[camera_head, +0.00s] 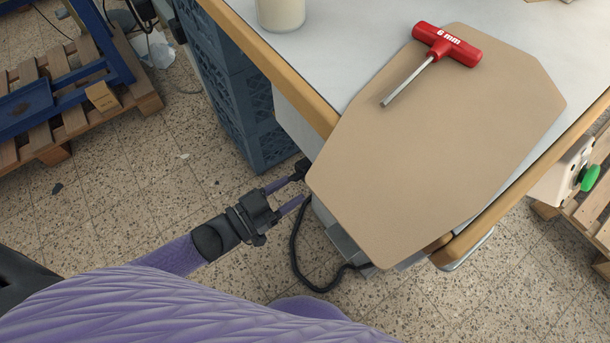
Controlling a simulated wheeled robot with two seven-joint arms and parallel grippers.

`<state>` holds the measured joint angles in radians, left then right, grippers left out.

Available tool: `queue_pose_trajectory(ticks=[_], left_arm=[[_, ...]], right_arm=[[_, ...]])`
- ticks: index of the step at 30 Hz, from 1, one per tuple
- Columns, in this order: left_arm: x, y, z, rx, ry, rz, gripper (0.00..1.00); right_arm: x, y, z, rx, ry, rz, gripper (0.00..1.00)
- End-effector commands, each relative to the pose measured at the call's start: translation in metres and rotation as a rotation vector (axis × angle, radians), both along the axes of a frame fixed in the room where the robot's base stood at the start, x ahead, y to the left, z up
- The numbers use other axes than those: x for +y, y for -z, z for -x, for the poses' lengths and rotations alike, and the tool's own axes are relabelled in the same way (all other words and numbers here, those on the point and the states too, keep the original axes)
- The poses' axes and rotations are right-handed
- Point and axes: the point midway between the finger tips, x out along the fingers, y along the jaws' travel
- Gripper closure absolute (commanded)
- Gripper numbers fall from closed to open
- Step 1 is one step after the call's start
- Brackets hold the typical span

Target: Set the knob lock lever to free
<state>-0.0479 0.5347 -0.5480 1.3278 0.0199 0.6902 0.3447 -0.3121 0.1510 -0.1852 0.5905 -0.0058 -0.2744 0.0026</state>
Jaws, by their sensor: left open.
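I cannot make out a knob lock lever in the head view. A green knob or button (588,177) sits on a pale box (556,180) at the right edge of the picture; whether it belongs to the lever I cannot tell. My left gripper (303,183) is open beside the table's left side, close to the edge of a tan board. Its upper fingertip is next to the table's side, and the board may hide what lies beyond the fingers. My right gripper is not in view.
The tan board (430,150) overhangs the table (340,40) and carries a red-handled 6 mm hex key (447,45). A cup (281,12) stands at the back. Blue crates (235,85) stand below, a black cable (296,245) hangs down, and pallets (75,120) lie left.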

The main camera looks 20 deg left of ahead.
Motion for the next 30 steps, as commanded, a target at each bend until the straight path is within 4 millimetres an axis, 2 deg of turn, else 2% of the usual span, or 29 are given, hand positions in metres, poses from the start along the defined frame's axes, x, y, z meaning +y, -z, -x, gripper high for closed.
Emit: queue_pose_trajectory(ticks=[3, 7, 22, 23, 26, 27, 29, 30], left_arm=[[0.017, -0.002, 0.022, 0.002, 0.000, -0.003, 0.47], [0.028, -0.001, 0.036, 0.000, 0.000, -0.001, 0.47], [0.032, 0.003, 0.039, 0.015, -0.013, -0.013, 0.47], [0.035, 0.009, 0.040, 0.038, -0.033, -0.033, 0.47], [0.060, 0.059, 0.057, 0.252, -0.182, -0.202, 0.47], [0.074, 0.087, 0.076, 0.391, -0.254, -0.295, 0.47], [0.091, 0.126, 0.120, 0.617, -0.336, -0.428, 0.47], [0.099, 0.147, 0.154, 0.765, -0.370, -0.504, 0.47]], right_arm=[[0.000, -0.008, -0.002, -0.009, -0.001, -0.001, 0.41], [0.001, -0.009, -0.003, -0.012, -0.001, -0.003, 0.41], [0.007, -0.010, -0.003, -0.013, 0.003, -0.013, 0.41], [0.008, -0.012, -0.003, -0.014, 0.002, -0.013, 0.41], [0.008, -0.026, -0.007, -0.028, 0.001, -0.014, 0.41], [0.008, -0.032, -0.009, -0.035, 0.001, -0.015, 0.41], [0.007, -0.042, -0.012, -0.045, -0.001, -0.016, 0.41], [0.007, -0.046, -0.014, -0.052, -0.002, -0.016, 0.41]])
